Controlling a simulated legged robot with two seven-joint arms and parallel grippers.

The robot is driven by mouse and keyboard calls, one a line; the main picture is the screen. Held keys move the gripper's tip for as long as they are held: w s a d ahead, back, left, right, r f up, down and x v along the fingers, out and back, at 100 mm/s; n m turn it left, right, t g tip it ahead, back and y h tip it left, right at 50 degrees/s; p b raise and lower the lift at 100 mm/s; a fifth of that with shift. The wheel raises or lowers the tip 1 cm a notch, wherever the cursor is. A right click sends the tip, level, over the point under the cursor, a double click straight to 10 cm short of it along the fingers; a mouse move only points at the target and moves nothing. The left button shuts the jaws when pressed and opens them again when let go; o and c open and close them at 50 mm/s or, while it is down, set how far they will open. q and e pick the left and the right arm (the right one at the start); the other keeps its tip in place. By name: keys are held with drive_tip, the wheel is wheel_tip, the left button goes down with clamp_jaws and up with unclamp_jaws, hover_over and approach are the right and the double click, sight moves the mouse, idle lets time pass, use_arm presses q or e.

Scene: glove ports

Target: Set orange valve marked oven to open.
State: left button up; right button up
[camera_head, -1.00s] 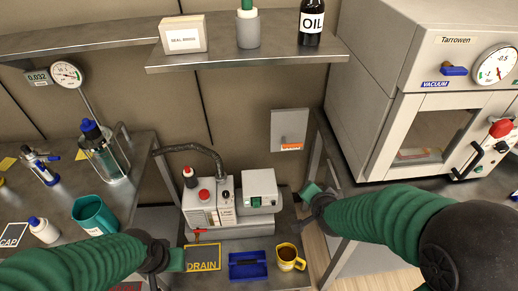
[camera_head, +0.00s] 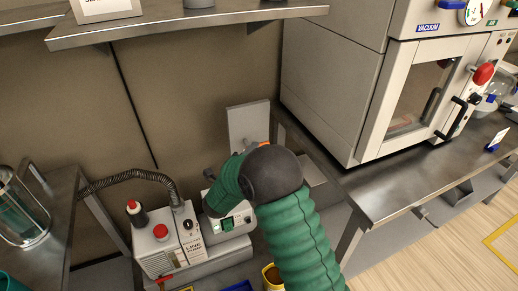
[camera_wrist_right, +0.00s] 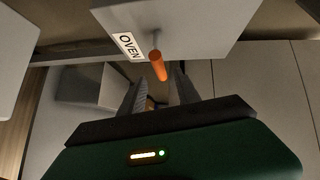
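The orange valve handle (camera_wrist_right: 158,66) sticks out on a short stem from a grey panel (camera_wrist_right: 195,18) in the right wrist view, beside a white OVEN label (camera_wrist_right: 129,46). In the head view the same grey panel (camera_head: 247,122) is on the wall, with a bit of orange (camera_head: 264,144) at its lower edge, mostly hidden by my right arm. My right gripper (camera_wrist_right: 160,84) is open, its two dark fingers spread either side of the handle's line in the picture. Whether the handle's tip is between them in depth, I cannot tell. My left gripper is out of view.
A white pump unit (camera_head: 165,243) with a hose (camera_head: 128,178) and a box with a green display (camera_head: 232,222) stand below the panel. A vacuum oven (camera_head: 345,95) sits on the steel bench (camera_head: 400,185) at right. A shelf (camera_head: 190,25) hangs above.

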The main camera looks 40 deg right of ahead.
drive_tip(key=x, duration=0.3)
drive_tip(key=b+x, duration=0.1)
drive_tip(key=x, duration=0.3)
drive_tip(key=shift+s+d+f, duration=0.15)
drive_tip(key=shift+s, duration=0.05)
drive_tip(key=shift+c, duration=0.6)
drive_tip(key=c, duration=0.7)
clamp_jaws()
drive_tip(key=shift+s, duration=0.1)
